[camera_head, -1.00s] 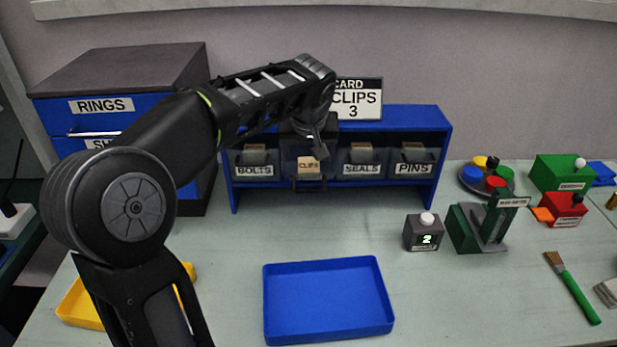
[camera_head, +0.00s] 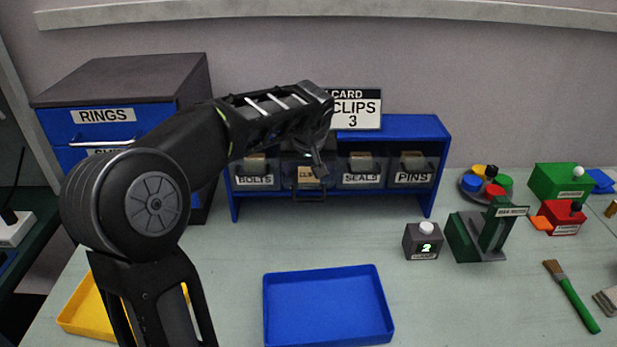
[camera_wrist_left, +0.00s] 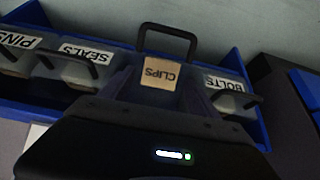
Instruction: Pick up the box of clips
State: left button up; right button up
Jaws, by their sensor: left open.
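I cannot tell whether the fingers touch the handle. My right gripper is not in view.
The blue shelf (camera_head: 436,128) also holds boxes marked bolts (camera_head: 255,180), seals (camera_head: 361,180) and pins (camera_head: 412,177). A card above reads CLIPS 3 (camera_head: 356,108). An empty blue tray (camera_head: 328,305) lies in front. A lamp block (camera_head: 423,242) stands to the right.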

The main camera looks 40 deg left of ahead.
aim_at(309, 175)
pick_arm(q)
jog(key=p+x, duration=0.1)
jog(key=x, duration=0.3)
jog(key=shift+w+f, duration=0.1)
jog(key=shift+f, duration=0.1)
dwell(0.3)
jog(key=c, duration=1.5)
